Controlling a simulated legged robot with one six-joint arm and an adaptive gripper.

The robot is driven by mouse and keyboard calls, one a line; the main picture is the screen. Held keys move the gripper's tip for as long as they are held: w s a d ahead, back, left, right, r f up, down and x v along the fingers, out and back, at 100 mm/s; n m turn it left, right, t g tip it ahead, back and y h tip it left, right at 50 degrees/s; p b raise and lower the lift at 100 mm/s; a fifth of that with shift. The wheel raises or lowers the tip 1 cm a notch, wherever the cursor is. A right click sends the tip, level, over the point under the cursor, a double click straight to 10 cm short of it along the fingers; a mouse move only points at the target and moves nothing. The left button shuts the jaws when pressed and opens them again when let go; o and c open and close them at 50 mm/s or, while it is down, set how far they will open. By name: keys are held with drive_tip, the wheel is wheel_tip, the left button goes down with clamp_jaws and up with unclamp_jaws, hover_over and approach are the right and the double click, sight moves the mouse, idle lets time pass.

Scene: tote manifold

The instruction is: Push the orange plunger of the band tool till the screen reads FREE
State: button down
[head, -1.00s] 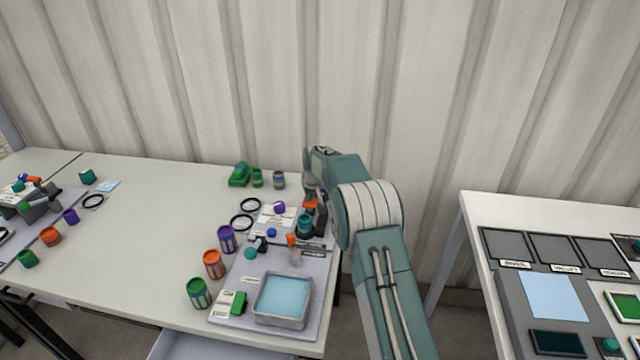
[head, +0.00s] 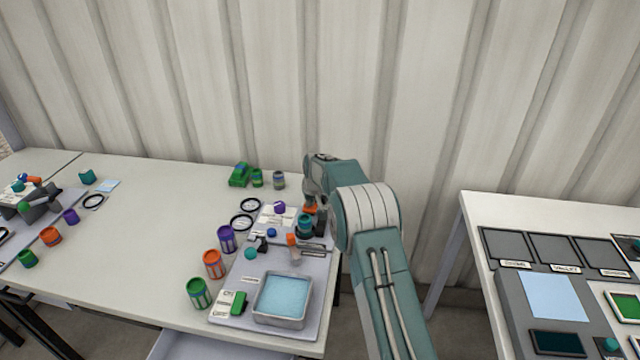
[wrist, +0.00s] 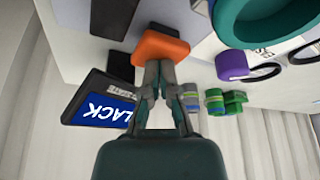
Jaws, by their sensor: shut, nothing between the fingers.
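The orange plunger (wrist: 160,45) of the band tool is at the top centre of the wrist view. It also shows as a small orange patch (head: 311,209) beneath my wrist in the head view. My gripper (wrist: 158,68) is shut and empty, its fingertips right at the plunger's near face and seemingly touching it. The tool's screen (wrist: 95,110) is a blue panel in a dark casing left of the fingers. Its readable letters are "LACK"; any letter beyond them is not visible.
A teal round part (wrist: 265,20) and a purple knob (wrist: 232,65) are close to the right of the fingers. In the head view, a water tray (head: 282,321) and several coloured cans stand nearer the front. The corrugated wall is close behind the table.

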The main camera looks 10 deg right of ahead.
drive_tip(key=shift+r, duration=2.1)
wheel_tip(320, 180, up, 6)
drive_tip(key=r, duration=0.1)
drive_tip(key=shift+f, duration=3.5)
drive_tip(key=shift+f, duration=2.25)
drive_tip(key=shift+r, duration=2.25)
